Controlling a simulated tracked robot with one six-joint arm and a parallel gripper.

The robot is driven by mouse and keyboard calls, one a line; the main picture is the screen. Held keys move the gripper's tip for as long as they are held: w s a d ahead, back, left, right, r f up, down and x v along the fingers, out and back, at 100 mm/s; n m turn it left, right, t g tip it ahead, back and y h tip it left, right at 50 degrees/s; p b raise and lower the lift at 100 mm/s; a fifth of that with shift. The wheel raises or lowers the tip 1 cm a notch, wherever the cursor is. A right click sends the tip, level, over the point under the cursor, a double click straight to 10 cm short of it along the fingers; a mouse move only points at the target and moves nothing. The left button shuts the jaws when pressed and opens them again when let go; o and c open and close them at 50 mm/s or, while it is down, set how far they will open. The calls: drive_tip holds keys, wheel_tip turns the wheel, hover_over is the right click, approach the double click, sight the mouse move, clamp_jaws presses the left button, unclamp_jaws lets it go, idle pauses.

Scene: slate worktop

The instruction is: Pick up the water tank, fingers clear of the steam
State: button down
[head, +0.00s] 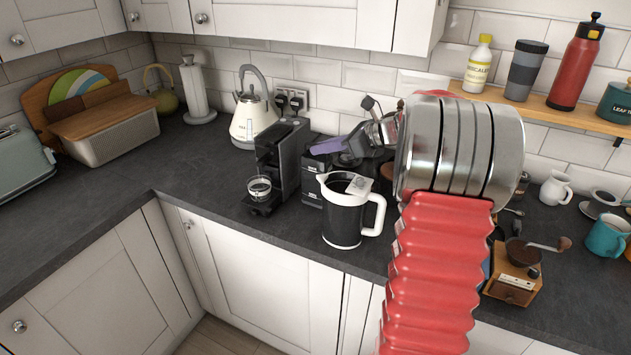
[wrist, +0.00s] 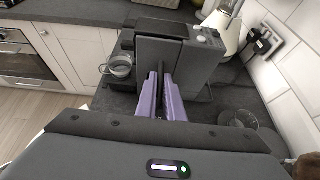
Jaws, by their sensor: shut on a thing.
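The dark coffee machine (head: 284,153) stands on the counter with a glass cup (head: 259,187) at its front. It also shows in the wrist view (wrist: 165,62). My gripper (head: 318,147) reaches in from the right, its purple fingers at the machine's side. In the wrist view my gripper (wrist: 162,88) is nearly closed, with a thin dark part between the fingers. This looks like the water tank, but its outline merges with the dark body and my fingers hide part of it. I see no steam in either view.
A cream kettle (head: 250,120) stands behind the machine, near plugged sockets. A black jug with a white handle (head: 344,222) stands in front, below my arm. A wooden grinder (head: 511,283) is at right. The counter left of the machine is clear.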

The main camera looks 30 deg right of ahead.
drive_tip(key=shift+r, duration=0.15)
drive_tip(key=shift+r, duration=1.85)
